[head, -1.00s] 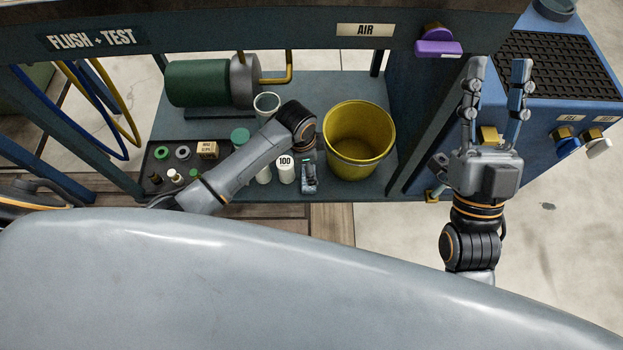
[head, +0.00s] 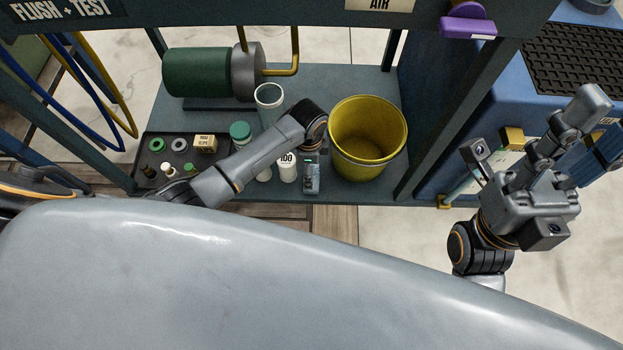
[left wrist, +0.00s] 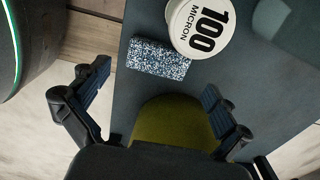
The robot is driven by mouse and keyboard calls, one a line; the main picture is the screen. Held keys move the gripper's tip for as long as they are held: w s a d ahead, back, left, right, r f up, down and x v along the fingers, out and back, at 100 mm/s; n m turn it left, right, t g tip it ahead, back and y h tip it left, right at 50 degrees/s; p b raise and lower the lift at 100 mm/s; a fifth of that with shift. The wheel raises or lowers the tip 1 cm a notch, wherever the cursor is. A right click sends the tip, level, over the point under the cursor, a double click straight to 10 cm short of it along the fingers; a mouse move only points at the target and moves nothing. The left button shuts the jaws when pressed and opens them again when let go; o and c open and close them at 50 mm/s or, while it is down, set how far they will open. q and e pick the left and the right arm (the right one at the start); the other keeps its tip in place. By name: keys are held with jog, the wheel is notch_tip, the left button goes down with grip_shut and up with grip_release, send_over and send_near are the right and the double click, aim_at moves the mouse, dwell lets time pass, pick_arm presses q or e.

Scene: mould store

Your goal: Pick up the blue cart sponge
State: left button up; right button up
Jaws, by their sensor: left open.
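In the left wrist view the blue cart sponge (left wrist: 158,58) is a blue-and-white speckled block lying on the dark shelf, beside a white "100 micron" container (left wrist: 200,28). My left gripper (left wrist: 155,93) is open and empty; the sponge lies beyond its fingertips, roughly between their lines. In the head view my left gripper (head: 312,176) is by the shelf's front edge, between the white container (head: 287,167) and the yellow bucket; I cannot make out the sponge there.
The yellow bucket (head: 368,140) stands right of my left gripper. A dark tray (head: 150,145) with small parts, a green-lidded jar (head: 240,131) and a clear cup (head: 268,95) are to its left. A green motor (head: 197,72) is behind. A post (head: 440,110) separates the shelf from a blue machine.

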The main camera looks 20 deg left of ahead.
pick_arm(q)
notch_tip(320, 180, down, 6)
jog(key=b, duration=0.3)
jog(key=shift+r, duration=0.25)
jog(key=c, duration=0.9)
